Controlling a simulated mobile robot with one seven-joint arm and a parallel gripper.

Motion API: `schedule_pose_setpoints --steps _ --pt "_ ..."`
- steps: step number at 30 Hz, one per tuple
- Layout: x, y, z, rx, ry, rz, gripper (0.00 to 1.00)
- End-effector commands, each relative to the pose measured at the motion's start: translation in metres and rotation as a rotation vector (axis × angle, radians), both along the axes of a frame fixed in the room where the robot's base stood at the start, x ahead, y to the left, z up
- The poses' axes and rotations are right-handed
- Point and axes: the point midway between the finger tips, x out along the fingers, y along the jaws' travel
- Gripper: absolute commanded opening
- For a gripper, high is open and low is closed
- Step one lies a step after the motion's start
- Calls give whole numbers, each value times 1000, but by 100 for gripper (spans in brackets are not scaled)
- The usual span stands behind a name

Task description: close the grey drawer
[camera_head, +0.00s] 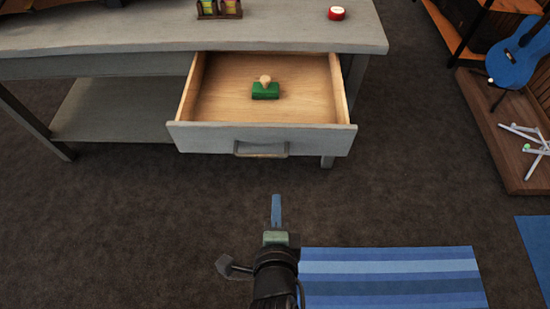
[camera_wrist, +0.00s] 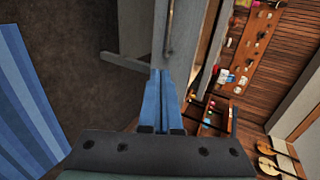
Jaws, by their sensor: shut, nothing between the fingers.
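The grey drawer (camera_head: 215,138) stands pulled out from the grey table (camera_head: 120,35) in the head view. A small green block with a round wooden knob (camera_head: 265,90) sits inside it. The drawer has a metal handle (camera_head: 261,150) on its front. My gripper (camera_head: 276,205) is shut and empty, in front of the drawer and apart from it, with its blue fingers toward the handle. In the wrist view the shut fingers (camera_wrist: 161,100) show below the handle (camera_wrist: 169,28), and the drawer front (camera_wrist: 180,50) appears turned on its side.
A red round tin (camera_head: 336,13) and a small rack (camera_head: 219,9) stand on the tabletop. A striped blue rug (camera_head: 390,278) lies at the lower right. A blue ukulele (camera_head: 520,58) and a wooden platform (camera_head: 500,130) are at the right. Dark floor before the drawer is clear.

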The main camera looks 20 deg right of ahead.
Motion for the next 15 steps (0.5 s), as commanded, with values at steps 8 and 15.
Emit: schedule_pose_setpoints --steps 8,15 --pt "23 -6 -14 4 0 -1 0" --pt "64 -17 -37 5 0 -1 0"
